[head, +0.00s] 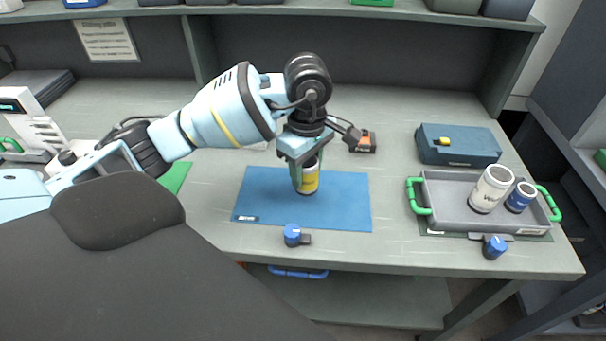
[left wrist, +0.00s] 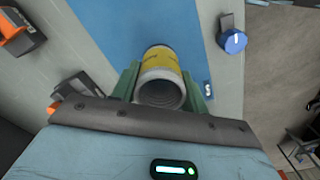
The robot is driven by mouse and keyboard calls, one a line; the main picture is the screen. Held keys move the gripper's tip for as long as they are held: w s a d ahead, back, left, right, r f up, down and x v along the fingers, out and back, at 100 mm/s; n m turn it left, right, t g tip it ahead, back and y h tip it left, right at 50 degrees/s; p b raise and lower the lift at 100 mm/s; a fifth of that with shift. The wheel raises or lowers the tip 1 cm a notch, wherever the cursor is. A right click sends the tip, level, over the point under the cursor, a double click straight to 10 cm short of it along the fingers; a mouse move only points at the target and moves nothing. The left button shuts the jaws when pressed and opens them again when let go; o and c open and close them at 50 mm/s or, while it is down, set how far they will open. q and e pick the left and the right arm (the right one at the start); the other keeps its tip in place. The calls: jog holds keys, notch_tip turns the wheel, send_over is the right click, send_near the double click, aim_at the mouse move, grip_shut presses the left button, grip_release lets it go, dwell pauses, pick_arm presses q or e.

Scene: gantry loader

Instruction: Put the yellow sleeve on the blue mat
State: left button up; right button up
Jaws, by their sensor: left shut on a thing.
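The yellow sleeve (head: 309,182) is a short cylinder with a yellow band and a pale rim. It is over the middle of the blue mat (head: 345,200); I cannot tell whether its base touches the mat. My left gripper (head: 306,176) comes down from above and is shut on the sleeve. In the left wrist view the sleeve (left wrist: 162,70) sits between the green fingers, its hollow open end facing the camera, with the blue mat (left wrist: 125,25) beyond it. My right gripper is not in view.
A grey tray (head: 450,208) with green handles stands at the right, holding a white sleeve (head: 491,188) and a blue one (head: 521,197). A dark blue case (head: 458,146) is behind it. Blue-knobbed clamps (head: 293,235) (head: 494,247) sit near the front edge. An orange-black device (head: 364,142) lies behind the mat.

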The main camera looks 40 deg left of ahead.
aim_at(304, 176)
pick_arm(q)
jog(key=shift+w+a, duration=0.1)
jog(key=shift+a, duration=0.05)
jog(key=shift+w+a+f, duration=0.1)
jog(key=shift+a+f, duration=0.1)
jog(key=shift+f, duration=0.7)
jog(key=shift+w+a+f, duration=0.1)
jog(key=shift+a+f, duration=0.1)
jog(key=shift+f, duration=0.7)
jog(key=shift+f, duration=0.2)
jog(key=o, duration=1.2)
jog(key=shift+o, duration=0.2)
jog(key=shift+r, duration=0.15)
notch_tip(304, 176, up, 12)
jog(key=p, duration=0.1)
